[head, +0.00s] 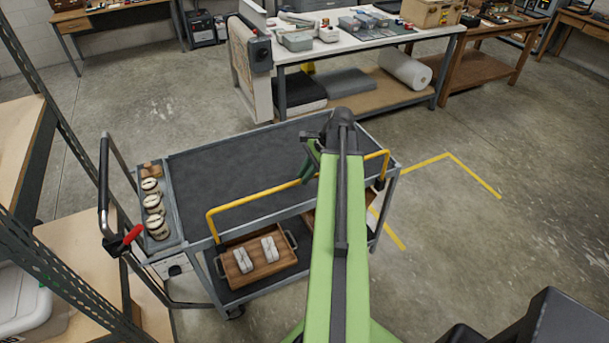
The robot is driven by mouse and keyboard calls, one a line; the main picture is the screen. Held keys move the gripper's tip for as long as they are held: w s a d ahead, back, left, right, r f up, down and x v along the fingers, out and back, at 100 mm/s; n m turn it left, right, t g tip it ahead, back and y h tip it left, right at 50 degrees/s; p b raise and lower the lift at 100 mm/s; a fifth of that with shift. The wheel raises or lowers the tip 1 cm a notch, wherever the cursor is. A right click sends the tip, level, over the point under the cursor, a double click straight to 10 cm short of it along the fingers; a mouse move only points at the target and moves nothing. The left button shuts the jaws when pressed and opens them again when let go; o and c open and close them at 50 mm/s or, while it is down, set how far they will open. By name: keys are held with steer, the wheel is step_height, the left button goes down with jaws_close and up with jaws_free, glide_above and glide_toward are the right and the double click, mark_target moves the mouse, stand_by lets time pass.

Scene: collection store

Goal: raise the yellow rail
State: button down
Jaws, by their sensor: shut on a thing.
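The yellow rail (255,203) runs along the near long side of the grey cart (235,160). Its bent left end comes down at the cart's near left part, and its right end comes down near the right corner. The top bar stands a little above the deck edge. My gripper (311,171) is at the middle of the rail and shut on it. My green arm hides part of the rail and much of the gripper, so the fingertips show only in part.
The cart's dark top is bare. Rolls sit in its left end tray (160,208), beside a red-handled lever (124,241). A wooden tray (262,271) with two pale objects is on the lower shelf. A white-topped table (350,42) stands behind; floor at right is clear.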

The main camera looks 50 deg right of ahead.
steer(key=c, duration=1.4)
jaws_free()
steer(key=shift+w, duration=0.1)
steer(key=shift+r, duration=0.1)
steer(key=p+v, duration=1.5)
steer(key=v, duration=0.2)
steer(key=shift+p, duration=0.35)
steer(key=shift+r, duration=0.1)
